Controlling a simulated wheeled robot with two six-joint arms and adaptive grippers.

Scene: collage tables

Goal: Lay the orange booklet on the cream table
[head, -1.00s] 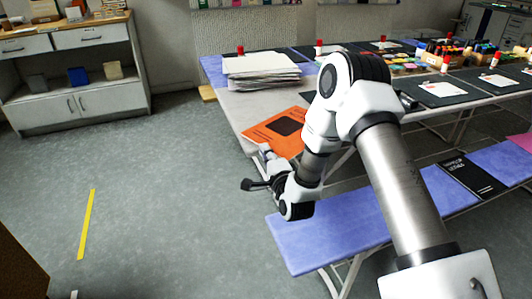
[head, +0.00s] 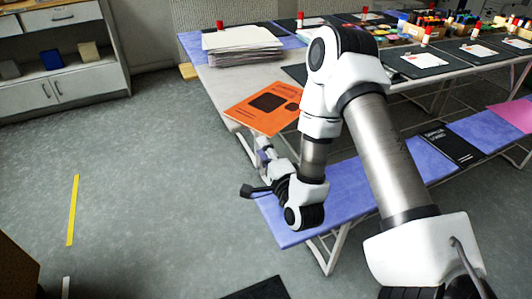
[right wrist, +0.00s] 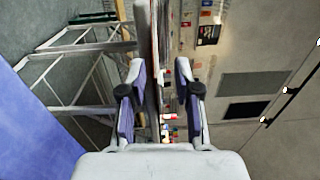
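The orange booklet (head: 285,117), with black shapes on its cover, lies flat at the near left corner of a long pale grey table (head: 219,88). My right gripper (head: 262,142) is just off that table's near edge, beside the booklet's near side. In the right wrist view my right gripper (right wrist: 158,100) is open, its two fingers on either side of a thin edge seen edge-on. I cannot tell whether the booklet is part of that edge; no grip shows. No clearly cream table is in view. My left gripper is not in view.
A stack of pale sheets (head: 243,47) lies behind the booklet. A blue bench (head: 350,190) with a black booklet (head: 450,146) runs along the table's near side, below my right arm. A cupboard (head: 62,80) stands at the back left.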

